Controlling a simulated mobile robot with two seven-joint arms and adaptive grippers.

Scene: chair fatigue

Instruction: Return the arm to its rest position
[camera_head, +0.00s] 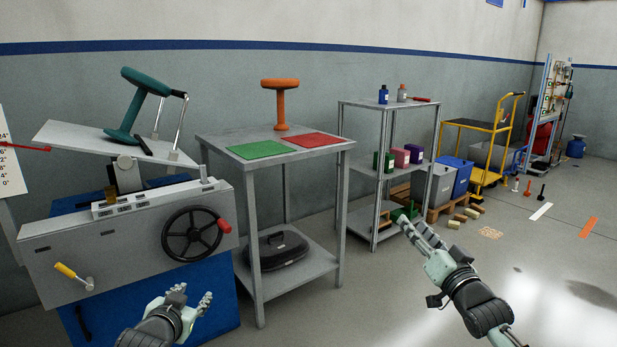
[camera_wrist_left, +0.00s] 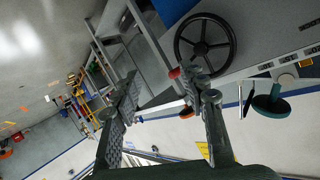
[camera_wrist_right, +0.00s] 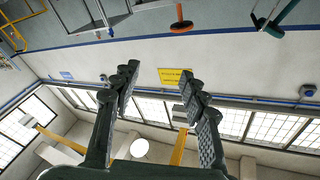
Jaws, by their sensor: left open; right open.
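My left gripper (camera_head: 190,300) is open and empty, low in front of the machine's blue lower panel in the head view. In the left wrist view its fingers (camera_wrist_left: 168,92) stand apart with nothing between them. My right gripper (camera_head: 412,229) is open over the floor, to the right of the grey table and in front of the shelf. In the right wrist view its fingers (camera_wrist_right: 158,82) are spread and empty. The orange stool (camera_head: 280,102) stands upright on the grey table (camera_head: 318,158).
The table top carries a green mat (camera_head: 262,150) and a red mat (camera_head: 312,140). The machine has a black handwheel (camera_head: 192,234). A metal shelf (camera_head: 375,172) holds bottles and boxes. A yellow trolley (camera_head: 492,130) stands further back.

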